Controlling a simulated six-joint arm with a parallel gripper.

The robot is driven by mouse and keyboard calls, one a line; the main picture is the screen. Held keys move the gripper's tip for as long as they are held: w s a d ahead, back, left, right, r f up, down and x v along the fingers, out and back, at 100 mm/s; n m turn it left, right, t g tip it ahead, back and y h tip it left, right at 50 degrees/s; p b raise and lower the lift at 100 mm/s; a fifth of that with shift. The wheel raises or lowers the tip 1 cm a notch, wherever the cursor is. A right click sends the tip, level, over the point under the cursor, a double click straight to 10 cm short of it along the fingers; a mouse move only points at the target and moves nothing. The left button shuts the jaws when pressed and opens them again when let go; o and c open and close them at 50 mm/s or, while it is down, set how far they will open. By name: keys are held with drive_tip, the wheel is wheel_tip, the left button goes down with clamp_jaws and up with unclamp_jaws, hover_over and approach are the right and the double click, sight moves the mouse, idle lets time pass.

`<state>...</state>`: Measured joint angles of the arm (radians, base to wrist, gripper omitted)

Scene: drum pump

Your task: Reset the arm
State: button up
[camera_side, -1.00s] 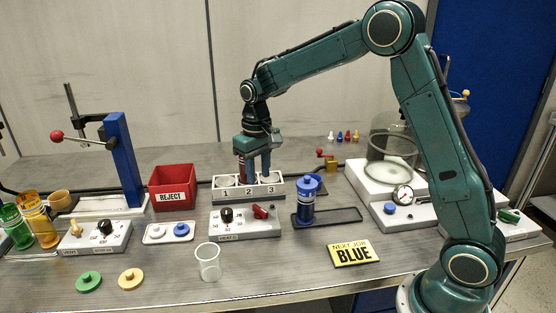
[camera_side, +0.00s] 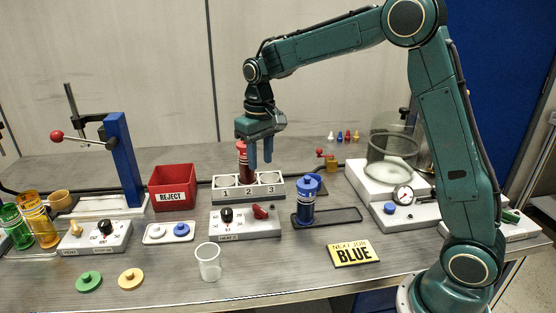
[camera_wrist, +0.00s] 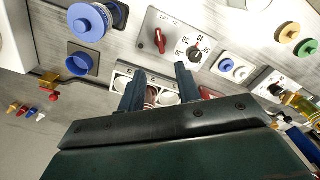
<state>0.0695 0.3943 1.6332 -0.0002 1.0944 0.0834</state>
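The wrist body hides part of the rack there.
A blue cylinder (camera_side: 307,205) stands on a dark tray right of the rack. A red REJECT bin (camera_side: 172,188) is to the left, a knob panel (camera_side: 245,224) in front. A clear cup (camera_side: 208,262) and a NEXT JOB BLUE sign (camera_side: 353,253) are near the front edge.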

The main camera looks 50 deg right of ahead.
drive_tip(key=s+a+r+t, duration=0.1)
drive_tip(key=s+r, duration=0.2)
drive_tip(key=s, duration=0.4)
drive_tip(key=s+a+r+n+t, duration=0.1)
drive_tip(key=s+r+t, duration=0.15)
drive_tip(key=s, duration=0.35)
drive_tip(key=s+a+r, duration=0.1)
drive_tip(key=s+r, duration=0.3)
drive_tip(key=s, duration=0.3)
drive_tip(key=s+f+t, duration=0.2)
drive_tip(key=s, duration=0.6)
drive_tip(key=shift+s+f+n, duration=0.3)
drive_tip(key=shift+n, duration=0.1)
